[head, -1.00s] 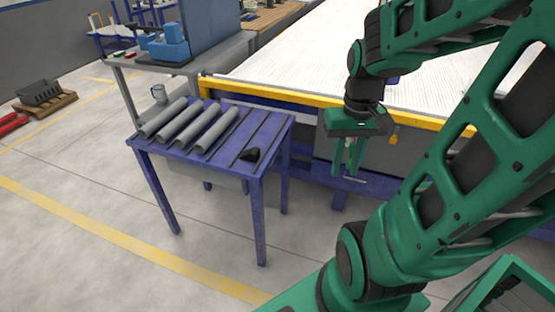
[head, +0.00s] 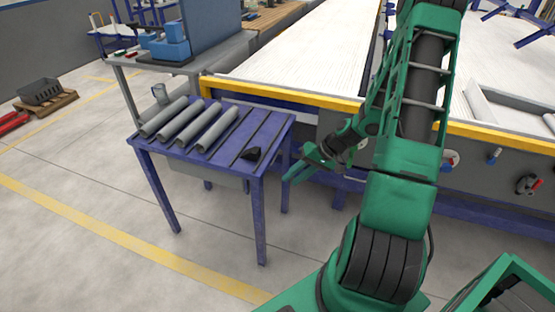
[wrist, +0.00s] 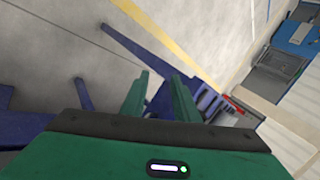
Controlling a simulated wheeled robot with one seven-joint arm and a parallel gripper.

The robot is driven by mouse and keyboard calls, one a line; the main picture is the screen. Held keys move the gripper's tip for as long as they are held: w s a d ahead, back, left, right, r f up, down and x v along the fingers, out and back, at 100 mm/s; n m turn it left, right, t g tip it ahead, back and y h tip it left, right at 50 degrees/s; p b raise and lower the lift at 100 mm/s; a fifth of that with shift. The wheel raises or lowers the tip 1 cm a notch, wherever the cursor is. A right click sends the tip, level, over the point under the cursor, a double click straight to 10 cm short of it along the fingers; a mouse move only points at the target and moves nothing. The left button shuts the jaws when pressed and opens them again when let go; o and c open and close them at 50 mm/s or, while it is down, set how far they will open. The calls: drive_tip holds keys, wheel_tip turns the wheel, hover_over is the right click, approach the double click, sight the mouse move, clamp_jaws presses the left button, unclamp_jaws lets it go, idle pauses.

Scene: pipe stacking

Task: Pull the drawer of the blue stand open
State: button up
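The blue stand (head: 262,190) is a table with slotted top, left of my arm in the head view. Its grey drawer (head: 205,172) hangs under the top and looks shut; its handle cannot be made out. My gripper (head: 290,172) is just right of the stand, near its right rear leg, pointing left and apart from the drawer. In the wrist view my gripper (wrist: 161,78) has its two green fingers apart with nothing between them. Blue stand parts (wrist: 135,45) show beyond the fingers; the drawer is not clearly seen there.
Several grey pipes (head: 196,125) and a small black object (head: 251,154) lie on the stand. A conveyor with a yellow edge (head: 285,96) runs behind. A grey workbench (head: 125,85) stands back left. The floor before the stand is clear.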

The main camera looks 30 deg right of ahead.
drive_tip(key=w+d+f+m+t+h, duration=0.2)
drive_tip(key=w+d+f+m+t, duration=0.5)
drive_tip(key=w+d+m+t, duration=0.3)
drive_tip(key=w+a+f+t, duration=0.1)
drive_tip(key=w+a, duration=0.2)
drive_tip(key=w, duration=0.7)
drive_tip(key=shift+a+f, duration=0.35)
drive_tip(key=shift+a, duration=0.05)
clamp_jaws()
